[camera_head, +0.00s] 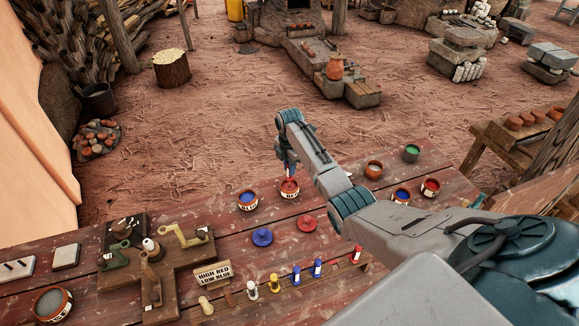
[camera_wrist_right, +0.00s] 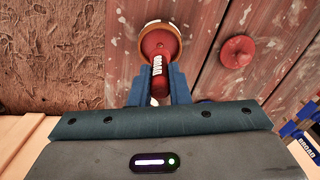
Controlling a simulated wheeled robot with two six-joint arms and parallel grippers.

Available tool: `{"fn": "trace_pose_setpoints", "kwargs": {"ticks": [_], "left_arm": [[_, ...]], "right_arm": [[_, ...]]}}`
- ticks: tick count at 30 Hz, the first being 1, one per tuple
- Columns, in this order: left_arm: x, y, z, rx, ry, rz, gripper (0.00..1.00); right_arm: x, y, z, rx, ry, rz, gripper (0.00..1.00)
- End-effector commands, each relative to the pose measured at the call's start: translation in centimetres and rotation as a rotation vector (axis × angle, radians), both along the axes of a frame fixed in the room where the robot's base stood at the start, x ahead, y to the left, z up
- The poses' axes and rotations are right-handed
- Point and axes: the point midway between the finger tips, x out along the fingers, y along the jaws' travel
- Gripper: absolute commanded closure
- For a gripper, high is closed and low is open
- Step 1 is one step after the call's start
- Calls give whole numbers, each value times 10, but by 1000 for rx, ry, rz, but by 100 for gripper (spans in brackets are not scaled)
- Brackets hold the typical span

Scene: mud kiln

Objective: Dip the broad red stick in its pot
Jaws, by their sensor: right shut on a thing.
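My right gripper (camera_head: 290,168) points down over an open pot of red paint (camera_head: 289,189) on the plank table. In the right wrist view the gripper (camera_wrist_right: 158,86) is shut on a red stick (camera_wrist_right: 158,68) with a white label band. The stick's lower end lies over the mouth of the red pot (camera_wrist_right: 173,32) and appears to reach into it; its very tip is hard to make out. A red stick (camera_head: 356,255) stands at the right end of the stick rack. The left gripper is not in view.
An open blue pot (camera_head: 248,200) stands left of the red one. A blue lid (camera_head: 262,237) and a red lid (camera_head: 307,223) lie in front.

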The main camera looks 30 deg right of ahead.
Motion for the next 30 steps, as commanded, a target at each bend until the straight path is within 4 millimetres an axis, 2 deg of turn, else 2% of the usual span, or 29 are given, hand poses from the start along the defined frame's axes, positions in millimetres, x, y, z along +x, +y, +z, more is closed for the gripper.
{"fn": "trace_pose_setpoints", "kwargs": {"ticks": [10,30], "left_arm": [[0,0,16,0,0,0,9],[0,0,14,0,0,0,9]], "right_arm": [[0,0,25,0,0,0,100],[0,0,67,0,-1,0,100]]}}
